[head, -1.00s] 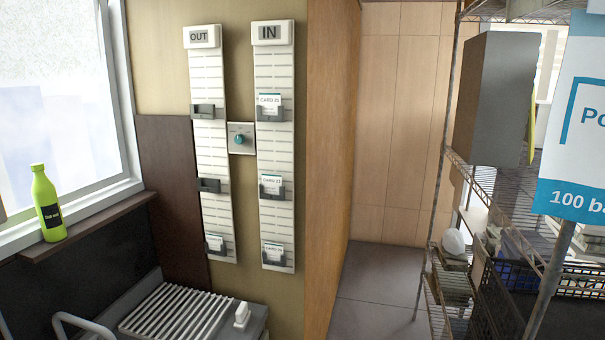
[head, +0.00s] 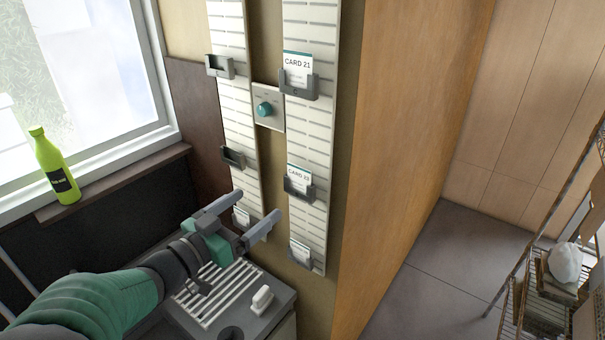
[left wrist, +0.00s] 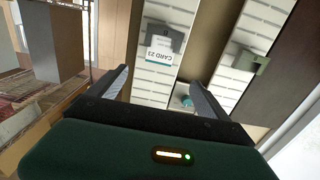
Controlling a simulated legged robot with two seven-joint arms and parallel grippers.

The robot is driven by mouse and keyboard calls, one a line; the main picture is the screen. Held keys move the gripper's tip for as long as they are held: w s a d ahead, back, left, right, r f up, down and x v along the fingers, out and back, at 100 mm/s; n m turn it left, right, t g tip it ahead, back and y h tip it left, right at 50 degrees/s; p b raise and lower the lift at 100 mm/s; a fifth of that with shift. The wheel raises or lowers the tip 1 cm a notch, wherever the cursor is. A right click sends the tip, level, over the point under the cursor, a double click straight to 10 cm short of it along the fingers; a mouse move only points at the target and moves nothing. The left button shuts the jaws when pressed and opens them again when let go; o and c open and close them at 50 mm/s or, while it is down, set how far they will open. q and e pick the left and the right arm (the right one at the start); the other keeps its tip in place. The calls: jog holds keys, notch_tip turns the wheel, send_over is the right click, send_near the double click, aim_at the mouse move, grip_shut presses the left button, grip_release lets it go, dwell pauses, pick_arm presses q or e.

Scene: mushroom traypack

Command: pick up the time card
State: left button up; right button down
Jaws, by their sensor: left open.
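In the head view, a white time card (head: 299,178) with a teal band sits in the middle dark holder of the right rack. It shows inverted in the left wrist view, where the time card (left wrist: 160,46) reads CARD 23. My left gripper (head: 259,204) is open and empty, its fingers pointing at the racks. It is left of and lower than this card in the head view. In the left wrist view, the open fingers (left wrist: 158,77) are apart from the card, which shows beyond them. My right gripper is not in view.
Another card (head: 297,66), CARD 21, sits higher, and one (head: 304,250) lower, in the right rack (head: 309,130). The left rack (head: 236,110) has two empty holders and a low card (head: 242,216). A teal-knobbed box (head: 268,107) lies between racks. A green bottle (head: 55,170) stands on the sill.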

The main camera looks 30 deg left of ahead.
aim_at(298, 175)
pick_arm(q)
jog(key=w+p, duration=0.1)
jog(key=w, duration=0.3)
jog(key=w+p, duration=0.2)
jog(key=w, duration=0.3)
jog(key=w+d+p, duration=0.1)
jog(key=w+p, duration=0.1)
jog(key=w, duration=0.2)
jog(key=shift+w+f, duration=0.15)
jog(key=shift+w, duration=0.15)
jog(key=shift+w+d, duration=0.1)
jog(key=shift+d, duration=0.05)
jog(key=c, duration=0.3)
jog(key=shift+f, duration=0.1)
jog(key=c, duration=1.1)
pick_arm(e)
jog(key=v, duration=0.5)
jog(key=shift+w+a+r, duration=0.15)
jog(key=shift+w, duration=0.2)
